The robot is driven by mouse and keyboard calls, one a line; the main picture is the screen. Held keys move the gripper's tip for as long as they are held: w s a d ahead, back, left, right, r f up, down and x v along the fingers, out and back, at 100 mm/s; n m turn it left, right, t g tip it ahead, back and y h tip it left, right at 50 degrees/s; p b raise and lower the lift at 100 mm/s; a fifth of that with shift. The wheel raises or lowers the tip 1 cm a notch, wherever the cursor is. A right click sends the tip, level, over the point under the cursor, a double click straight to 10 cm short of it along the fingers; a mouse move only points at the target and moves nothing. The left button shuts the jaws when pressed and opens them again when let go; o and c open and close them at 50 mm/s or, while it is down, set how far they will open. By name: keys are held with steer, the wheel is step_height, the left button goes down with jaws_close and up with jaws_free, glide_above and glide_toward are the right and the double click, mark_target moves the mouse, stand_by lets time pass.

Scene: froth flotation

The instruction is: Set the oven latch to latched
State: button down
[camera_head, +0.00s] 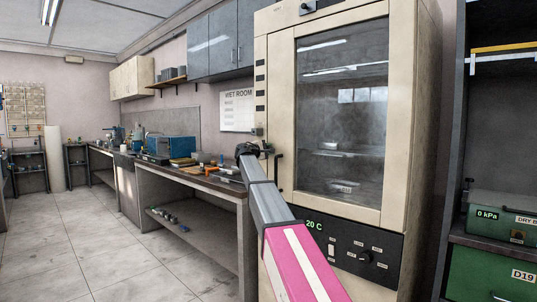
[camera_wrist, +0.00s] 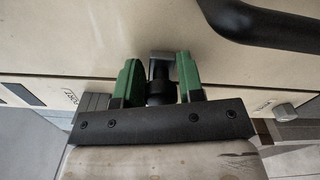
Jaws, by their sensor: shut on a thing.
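The tall beige oven (camera_head: 276,70) has a closed-looking door with a large dark window (camera_head: 342,110). My arm reaches up to the left edge of its front, and my gripper (camera_head: 262,150) is there at about mid-door height. In the wrist view, the green fingers of my gripper (camera_wrist: 158,72) stand on both sides of a dark latch piece (camera_wrist: 159,90) and are shut on it. A small grey block sits at the latch's far end by the door seam. My gripper hides most of the latch in the head view, so its setting cannot be told.
A black door handle (camera_wrist: 275,25) lies close by in the wrist view. The control panel (camera_head: 345,250), reading 20 C, is below the door. A workbench (camera_head: 190,183) with tools stands left; a green drawer unit (camera_head: 490,272) stands right. The floor at left is clear.

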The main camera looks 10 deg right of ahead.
steer(key=shift+w+a+n, duration=0.1)
steer(key=shift+a+n, duration=0.05)
steer(key=shift+n, duration=0.35)
steer(key=c, duration=0.9)
jaws_free()
steer(key=shift+r, duration=0.1)
steer(key=shift+o, duration=0.2)
steer(key=v, duration=1)
steer(key=shift+s+a, duration=0.25)
steer(key=shift+a, duration=0.05)
steer(key=s+d+f+m+g+y, duration=0.15)
steer(key=s+f, duration=0.35)
steer(key=f, duration=0.7)
steer(key=s+d+f+m+g+y, duration=0.1)
steer(key=s+d+f+g+y, duration=0.15)
steer(key=s+f, duration=0.65)
steer(key=s+d+f+m+g+y, duration=0.1)
steer(key=s+d+f+m+y, duration=0.15)
steer(key=f, duration=1.35)
steer(key=s+a+f+m+g+y, duration=0.2)
steer(key=s+f+m+y, duration=0.1)
steer(key=s+f, duration=0.8)
steer(key=s+a+f+m+g+y, duration=0.1)
steer(key=s+f+m+g+y, duration=0.2)
steer(key=s+f, duration=0.8)
steer(key=s+y, duration=0.2)
steer(key=s, duration=0.4)
steer(key=shift+a+f+g, duration=0.3)
steer(key=shift+a+f, duration=0.05)
steer(key=shift+f, duration=0.05)
